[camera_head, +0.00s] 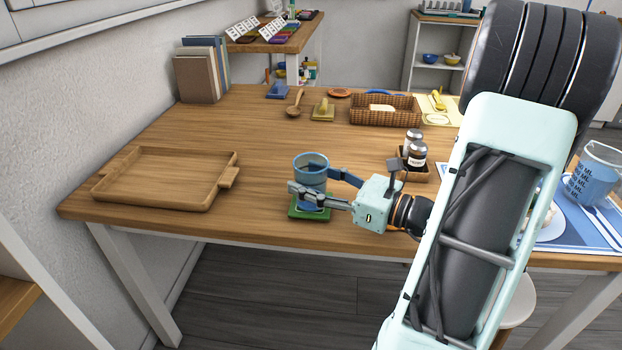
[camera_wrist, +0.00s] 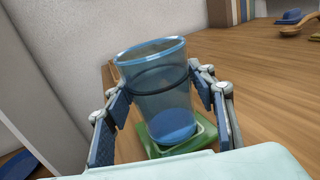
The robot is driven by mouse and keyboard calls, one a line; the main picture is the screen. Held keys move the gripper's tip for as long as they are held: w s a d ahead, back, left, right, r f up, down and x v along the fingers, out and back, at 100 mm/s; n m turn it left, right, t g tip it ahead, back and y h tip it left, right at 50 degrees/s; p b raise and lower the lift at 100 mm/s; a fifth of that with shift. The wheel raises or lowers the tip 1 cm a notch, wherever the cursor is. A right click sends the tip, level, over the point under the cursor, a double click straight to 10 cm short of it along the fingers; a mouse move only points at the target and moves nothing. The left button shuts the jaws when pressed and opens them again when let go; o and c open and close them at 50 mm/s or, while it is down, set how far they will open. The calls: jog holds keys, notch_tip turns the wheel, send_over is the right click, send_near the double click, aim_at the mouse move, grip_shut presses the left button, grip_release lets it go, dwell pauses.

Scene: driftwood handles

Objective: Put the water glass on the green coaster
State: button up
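The water glass (camera_head: 311,170) is a clear, blue-tinted tumbler with a blue rim. It stands upright over the green coaster (camera_head: 294,212), near the table's front edge, and looks to rest on it. In the wrist view the glass (camera_wrist: 157,88) has a blue disc at its bottom, inside the coaster's outline (camera_wrist: 150,146). My gripper (camera_head: 322,183) reaches in from the right, its fingers on opposite sides of the glass. The exact contact underneath is hidden.
A wooden tray (camera_head: 165,180) lies to the left. A small holder with two shakers (camera_head: 414,150) stands to the right, close to my arm. A wicker basket (camera_head: 385,115), a wooden spoon (camera_head: 295,104) and books (camera_head: 197,75) are farther back. The wood between tray and coaster is clear.

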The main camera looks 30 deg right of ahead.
jog(key=shift+o, duration=0.9)
jog(key=shift+r, duration=0.25)
jog(key=p+v, duration=0.3)
jog(key=v, duration=0.9)
jog(key=shift+f, duration=0.15)
